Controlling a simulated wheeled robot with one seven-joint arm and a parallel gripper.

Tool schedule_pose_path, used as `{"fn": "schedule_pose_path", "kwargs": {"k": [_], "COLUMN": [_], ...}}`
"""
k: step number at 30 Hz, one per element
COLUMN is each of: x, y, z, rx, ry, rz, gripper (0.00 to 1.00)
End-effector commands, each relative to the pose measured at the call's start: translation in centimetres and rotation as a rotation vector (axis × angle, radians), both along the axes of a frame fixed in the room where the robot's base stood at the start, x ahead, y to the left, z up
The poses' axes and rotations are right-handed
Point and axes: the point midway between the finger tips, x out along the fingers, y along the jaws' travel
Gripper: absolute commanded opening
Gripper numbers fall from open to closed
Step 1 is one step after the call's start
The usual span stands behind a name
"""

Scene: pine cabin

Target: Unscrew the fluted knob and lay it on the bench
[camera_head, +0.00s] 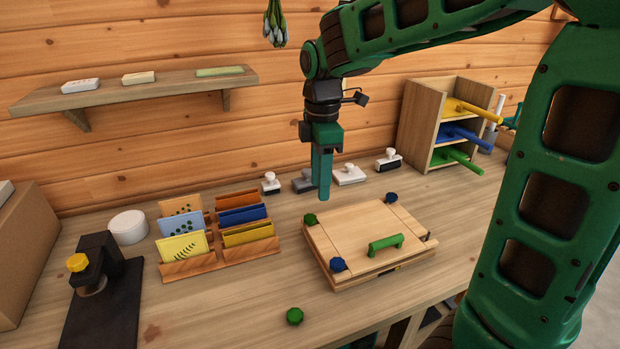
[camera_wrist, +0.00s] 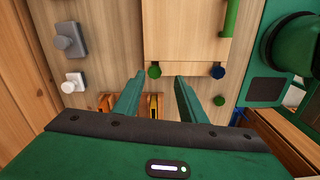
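A flat wooden press (camera_head: 345,235) with a green bar handle (camera_head: 385,243) lies on the bench. Small lobed knobs sit at its corners: a green knob (camera_head: 310,220) at back left, a blue knob (camera_head: 338,264) at front left and another blue knob (camera_head: 391,198) at back right. A loose green knob (camera_head: 295,316) lies on the bench in front. My gripper (camera_head: 322,197) points down above the back-left corner. In the wrist view my gripper (camera_wrist: 159,79) is open and empty, with the corner green knob (camera_wrist: 154,71) between and beyond its fingertips.
Card racks (camera_head: 215,250) stand left of the press; a black stand with a yellow knob (camera_head: 77,263) is farther left. Stamps (camera_head: 348,175) line the wall behind. A wooden shelf unit (camera_head: 440,120) stands at back right. The front bench around the loose knob is clear.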

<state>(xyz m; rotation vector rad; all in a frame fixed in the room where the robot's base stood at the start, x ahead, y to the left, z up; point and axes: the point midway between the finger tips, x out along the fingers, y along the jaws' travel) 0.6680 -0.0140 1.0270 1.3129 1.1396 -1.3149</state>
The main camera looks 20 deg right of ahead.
Motion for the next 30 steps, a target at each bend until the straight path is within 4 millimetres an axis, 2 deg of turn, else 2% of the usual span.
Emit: {"fn": "schedule_pose_path", "kwargs": {"k": [1,4,10,29,30], "x": [0.6,1.2,1.3,1.2,1.3], "y": [0.9,1.8,1.9,1.7,1.7], "z": [0.0,-0.1,-1.2,-9.2,-9.1], "rx": [-0.001,-0.001,0.0,0.0,0.0], "ry": [0.0,0.001,0.002,0.003,-0.001], "rz": [0.059,0.13,0.149,0.143,0.143], "gripper": [0.38,0.38,0.38,0.38,0.3]}}
